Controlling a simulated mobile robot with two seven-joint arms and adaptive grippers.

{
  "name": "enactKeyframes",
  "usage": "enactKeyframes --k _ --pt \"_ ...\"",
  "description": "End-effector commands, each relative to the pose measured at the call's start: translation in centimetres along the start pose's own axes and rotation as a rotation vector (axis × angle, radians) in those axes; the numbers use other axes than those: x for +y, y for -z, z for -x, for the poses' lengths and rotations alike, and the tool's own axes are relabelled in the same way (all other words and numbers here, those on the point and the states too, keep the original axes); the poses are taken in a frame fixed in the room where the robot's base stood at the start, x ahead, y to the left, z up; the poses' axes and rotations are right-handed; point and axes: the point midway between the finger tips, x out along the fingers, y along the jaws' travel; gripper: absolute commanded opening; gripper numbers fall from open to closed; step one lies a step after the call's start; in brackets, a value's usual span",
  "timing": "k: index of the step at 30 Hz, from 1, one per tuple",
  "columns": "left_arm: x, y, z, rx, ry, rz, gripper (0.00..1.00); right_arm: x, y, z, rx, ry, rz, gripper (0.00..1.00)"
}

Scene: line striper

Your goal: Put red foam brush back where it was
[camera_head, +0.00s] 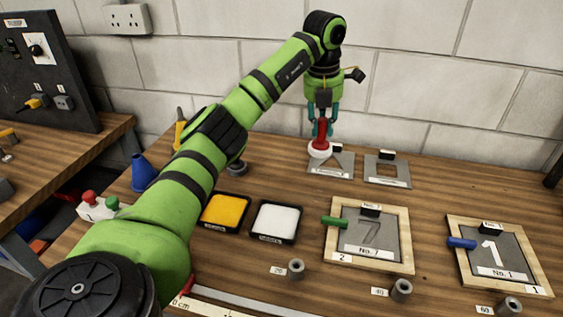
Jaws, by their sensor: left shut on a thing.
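The red foam brush (321,136) has a red handle and a round white end. It is upright, white end down, towards the back of the bench. My left gripper (321,122) is shut on its handle from above. The white end overlaps the left part of a grey stencil plate (342,170); I cannot tell whether it touches the plate or hangs just above it. Grey holders labelled 20 (296,269), 40 (401,290) and 60 (510,306) stand along the front, with no brush in them. My right gripper is not in view.
A yellow tray (225,210) and a white tray (276,221) lie mid-bench. Wooden frames marked 2 (338,232) and 1 (460,256) lie to the right, with green and blue handles. A second stencil plate (374,171) lies at the back. A ruler (213,309) lies in front.

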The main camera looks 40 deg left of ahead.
Motion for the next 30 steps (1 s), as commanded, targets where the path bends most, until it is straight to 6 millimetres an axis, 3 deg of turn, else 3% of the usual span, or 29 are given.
enactKeyframes --k 6,12,17,25,30 --pt "4.8 2.8 -2.7 0.005 -0.003 0.001 0.00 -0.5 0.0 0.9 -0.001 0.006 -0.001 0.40" --pt "7.9 4.5 -4.6 0.003 -0.002 -0.002 0.00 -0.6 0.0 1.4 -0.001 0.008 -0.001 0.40" --pt "8.8 5.0 -5.2 0.001 0.000 -0.005 0.00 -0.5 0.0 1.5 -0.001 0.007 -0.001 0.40" --pt "8.7 5.5 -8.7 0.002 0.001 -0.006 0.00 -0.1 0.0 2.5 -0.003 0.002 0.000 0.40" --pt "8.8 5.5 -9.2 0.000 0.000 -0.006 0.00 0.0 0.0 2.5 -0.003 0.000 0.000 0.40"
